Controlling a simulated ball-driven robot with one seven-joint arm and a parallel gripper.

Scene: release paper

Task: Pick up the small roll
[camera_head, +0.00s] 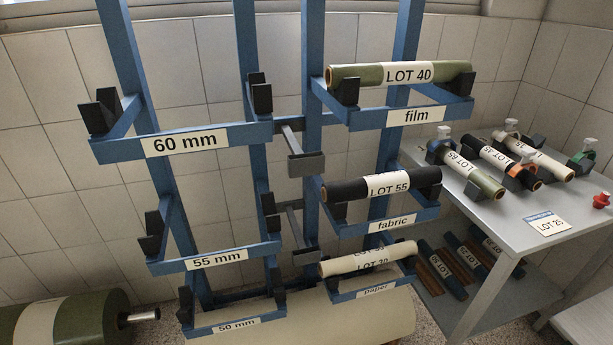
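Several small rolls are in view, and I cannot tell which one the task means. On the blue rack, a green roll marked LOT 40 (450,68) lies on the film holder, a black roll marked LOT 55 (345,190) on the fabric holder, and a cream roll (340,265) on the paper holder. On the grey table (520,226) a green roll (485,183), a black roll (480,148) and a cream roll (550,165) lie side by side on dark supports. My gripper is not in view.
The left holders marked 60 mm (185,144), 55 mm (214,259) and 50 mm (236,326) are empty. A large green roll (85,322) lies at the lower left. More rolls (470,262) lie under the table. A LOT 25 card (546,224) lies at its front.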

